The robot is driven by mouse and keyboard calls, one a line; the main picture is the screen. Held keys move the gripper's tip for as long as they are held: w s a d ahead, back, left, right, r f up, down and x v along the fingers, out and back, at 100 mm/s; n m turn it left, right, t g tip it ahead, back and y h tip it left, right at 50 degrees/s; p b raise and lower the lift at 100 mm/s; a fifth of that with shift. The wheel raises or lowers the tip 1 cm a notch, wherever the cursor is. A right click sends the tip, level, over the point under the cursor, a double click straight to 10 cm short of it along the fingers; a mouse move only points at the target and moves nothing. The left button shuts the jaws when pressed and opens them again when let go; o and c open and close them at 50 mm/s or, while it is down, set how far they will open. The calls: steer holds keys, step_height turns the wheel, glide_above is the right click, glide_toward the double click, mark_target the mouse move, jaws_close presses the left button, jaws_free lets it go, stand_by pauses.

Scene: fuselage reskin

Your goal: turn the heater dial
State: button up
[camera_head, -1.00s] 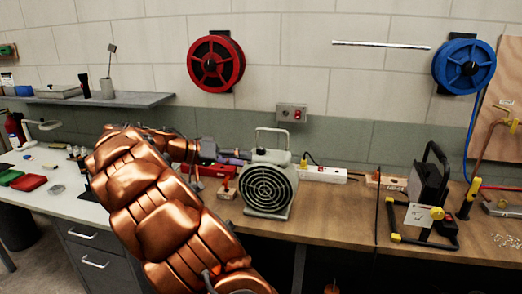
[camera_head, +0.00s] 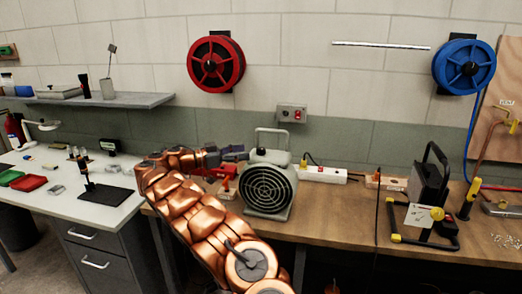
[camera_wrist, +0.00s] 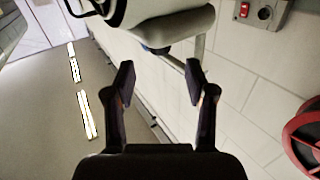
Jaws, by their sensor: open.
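The heater (camera_head: 268,187) is a grey box with a round front grille and a top handle, standing on the wooden bench. In the wrist view its grey body (camera_wrist: 165,22) fills the top middle. A small dark blue knob (camera_wrist: 155,49), which looks like the dial, sticks out from the body there. My gripper (camera_wrist: 160,82) is open and empty. Its two fingers point toward the knob, which lies beyond the fingertips and roughly between them, apart from both. In the head view my gripper (camera_head: 232,152) is just left of the heater's upper part; the dial's markings cannot be made out.
A red tool (camera_head: 226,180) sits on the bench left of the heater, below my gripper. A white power strip (camera_head: 322,175) lies to the right. A wall box with a red switch (camera_head: 292,114) is above. A black work light (camera_head: 428,188) stands farther right.

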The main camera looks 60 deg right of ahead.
mark_target(261, 148)
steer(key=p+x, duration=0.2)
steer(key=x, duration=0.4)
steer(key=shift+s+d+r, duration=0.15)
steer(key=shift+s+d, duration=0.3)
steer(key=shift+d, duration=0.1)
jaws_close()
